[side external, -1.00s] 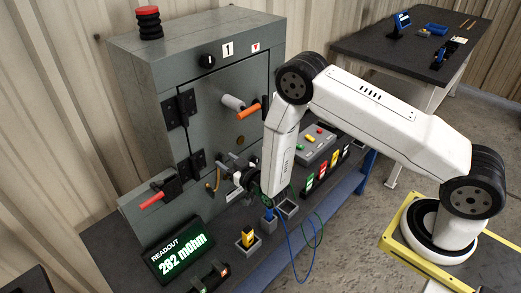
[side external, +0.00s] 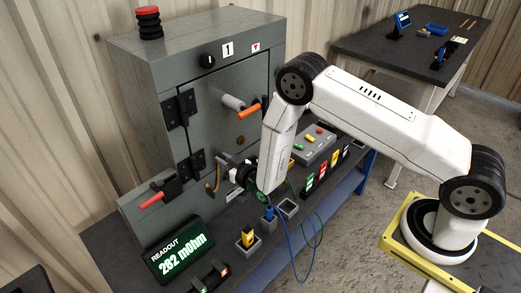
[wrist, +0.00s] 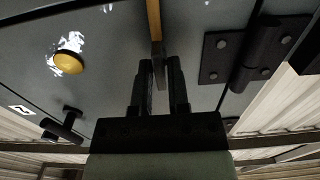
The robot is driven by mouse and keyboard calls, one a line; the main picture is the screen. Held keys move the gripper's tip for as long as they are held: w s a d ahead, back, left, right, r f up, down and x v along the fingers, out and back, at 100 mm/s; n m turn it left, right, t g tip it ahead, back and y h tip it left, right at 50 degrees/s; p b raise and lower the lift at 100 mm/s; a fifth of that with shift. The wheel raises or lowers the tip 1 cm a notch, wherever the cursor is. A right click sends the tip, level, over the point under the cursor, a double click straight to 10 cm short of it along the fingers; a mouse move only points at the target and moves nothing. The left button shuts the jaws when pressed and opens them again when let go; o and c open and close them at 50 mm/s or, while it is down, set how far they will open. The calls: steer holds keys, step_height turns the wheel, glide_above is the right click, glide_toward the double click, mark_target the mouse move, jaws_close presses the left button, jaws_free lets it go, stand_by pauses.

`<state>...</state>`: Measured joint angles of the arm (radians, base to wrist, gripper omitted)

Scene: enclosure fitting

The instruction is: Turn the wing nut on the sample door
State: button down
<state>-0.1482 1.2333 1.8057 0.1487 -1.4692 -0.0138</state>
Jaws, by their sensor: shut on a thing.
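The grey door (side external: 208,128) is on the front of the cabinet and looks closed. My gripper (side external: 228,182) is low at the door's front, partly hidden behind my own wrist in the side view. In the wrist view my gripper (wrist: 160,66) points at the grey face, with its two dark fingers close around a narrow grey piece, which I take to be the wing nut (wrist: 157,51). A brass-coloured strip (wrist: 154,18) runs up from the fingertips. The wing nut's shape is mostly hidden by the fingers.
A black hinge (wrist: 251,52) is right of the fingers and a yellow dome (wrist: 68,62) is left. An orange-ended handle (side external: 248,110) sticks out above my gripper. Small holders and blue and green cables (side external: 289,238) crowd the bench below.

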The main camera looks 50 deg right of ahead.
steer(key=shift+m, duration=0.5)
steer(key=shift+f+m, duration=0.2)
steer(key=shift+m, duration=8)
steer(key=shift+f+m, duration=0.2)
steer(key=shift+m, duration=8)
steer(key=c, duration=0.6)
jaws_free()
